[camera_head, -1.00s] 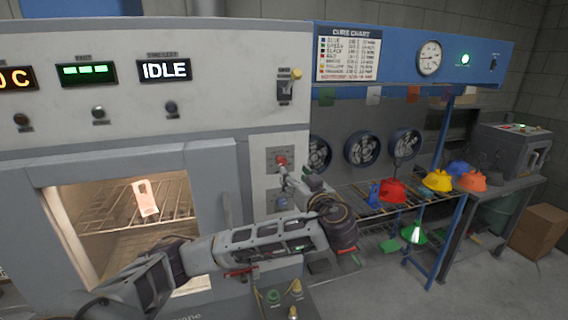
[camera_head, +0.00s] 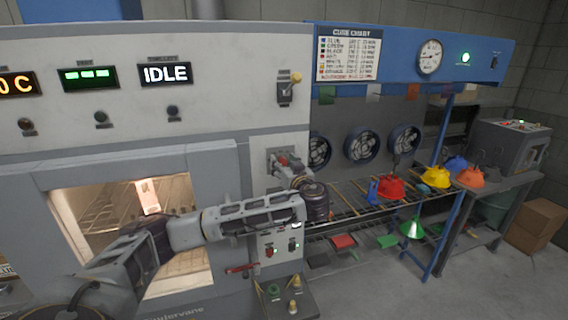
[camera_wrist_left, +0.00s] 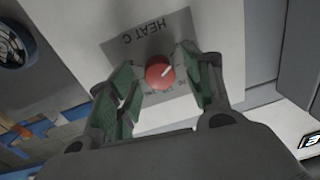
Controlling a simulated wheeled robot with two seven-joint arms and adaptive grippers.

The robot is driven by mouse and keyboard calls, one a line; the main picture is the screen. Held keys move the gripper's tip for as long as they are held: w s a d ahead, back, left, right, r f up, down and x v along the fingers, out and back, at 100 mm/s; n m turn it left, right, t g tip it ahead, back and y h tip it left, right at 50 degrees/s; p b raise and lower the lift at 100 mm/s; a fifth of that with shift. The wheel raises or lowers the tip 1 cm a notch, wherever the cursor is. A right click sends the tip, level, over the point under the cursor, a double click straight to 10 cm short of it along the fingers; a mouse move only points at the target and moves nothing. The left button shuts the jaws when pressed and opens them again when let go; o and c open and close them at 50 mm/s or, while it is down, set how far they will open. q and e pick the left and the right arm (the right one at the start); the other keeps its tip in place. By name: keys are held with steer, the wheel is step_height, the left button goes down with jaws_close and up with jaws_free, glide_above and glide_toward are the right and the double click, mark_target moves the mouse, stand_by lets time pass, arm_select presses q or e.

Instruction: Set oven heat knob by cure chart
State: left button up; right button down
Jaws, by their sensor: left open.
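The red heat knob (camera_wrist_left: 159,73) with a white pointer line sits on a grey plate (camera_wrist_left: 150,38) marked HEAT C in the left wrist view. My left gripper (camera_wrist_left: 158,78) is open, its two green-padded fingers on either side of the knob; I cannot tell whether they touch it. The cure chart (camera_head: 348,54) hangs on the blue beam, with coloured rows too small to read surely. The oven display (camera_head: 165,73) reads IDLE. My right gripper is out of view.
The lit oven window (camera_head: 150,195) is behind my left arm. A lower panel (camera_head: 280,245) carries more controls. Right of the oven, a rack (camera_head: 345,208) holds coloured hoods, including a red one (camera_head: 391,189). Fans (camera_head: 362,146) stand behind it.

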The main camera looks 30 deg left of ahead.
arm_select(q)
steer(key=shift+c, duration=0.3)
steer(key=c, duration=1)
steer(key=shift+o, duration=0.2)
